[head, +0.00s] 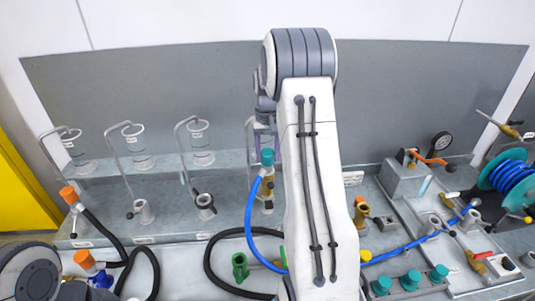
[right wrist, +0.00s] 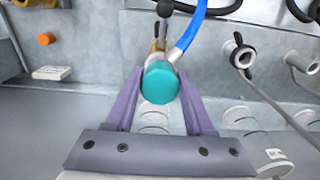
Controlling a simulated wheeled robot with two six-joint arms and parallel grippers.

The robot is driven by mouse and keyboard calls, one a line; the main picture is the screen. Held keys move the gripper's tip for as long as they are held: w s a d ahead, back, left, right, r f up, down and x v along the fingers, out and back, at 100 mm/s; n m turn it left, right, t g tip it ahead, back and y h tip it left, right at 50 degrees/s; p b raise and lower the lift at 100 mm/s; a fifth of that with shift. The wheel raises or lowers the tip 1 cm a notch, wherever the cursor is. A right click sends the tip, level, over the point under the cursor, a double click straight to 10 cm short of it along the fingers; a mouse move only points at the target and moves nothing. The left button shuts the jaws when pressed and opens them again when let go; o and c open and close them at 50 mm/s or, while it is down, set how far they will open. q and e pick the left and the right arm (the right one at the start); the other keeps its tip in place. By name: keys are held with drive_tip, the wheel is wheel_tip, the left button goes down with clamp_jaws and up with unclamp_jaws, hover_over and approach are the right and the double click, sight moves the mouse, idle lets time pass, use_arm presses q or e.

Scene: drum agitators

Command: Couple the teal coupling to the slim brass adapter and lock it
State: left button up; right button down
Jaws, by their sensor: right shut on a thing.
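The teal coupling (head: 267,157) sits at the end of a blue hose, above an upright brass adapter (head: 267,187) on the grey bench. In the right wrist view the teal coupling (right wrist: 160,84) is between the purple fingers of my right gripper (right wrist: 158,78), which is shut on it. The brass adapter (right wrist: 159,45) shows just beyond the coupling and is partly hidden by it. I cannot tell whether the coupling is fully seated or locked. My left gripper is not in view; only part of my left arm shows at the lower left.
Clear glass cylinders (head: 201,142) stand on the back shelf. Several teal caps (head: 411,280) sit at the front right. A blue hose reel (head: 508,174) is at the far right. My right arm hides the bench middle.

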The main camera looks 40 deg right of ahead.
drive_tip(key=shift+f, duration=0.35)
idle(0.3)
drive_tip(key=shift+c, duration=1)
unclamp_jaws()
drive_tip(key=shift+c, duration=0.4)
drive_tip(key=shift+r, duration=0.1)
wheel_tip(320, 180, up, 10)
drive_tip(key=p, duration=0.8)
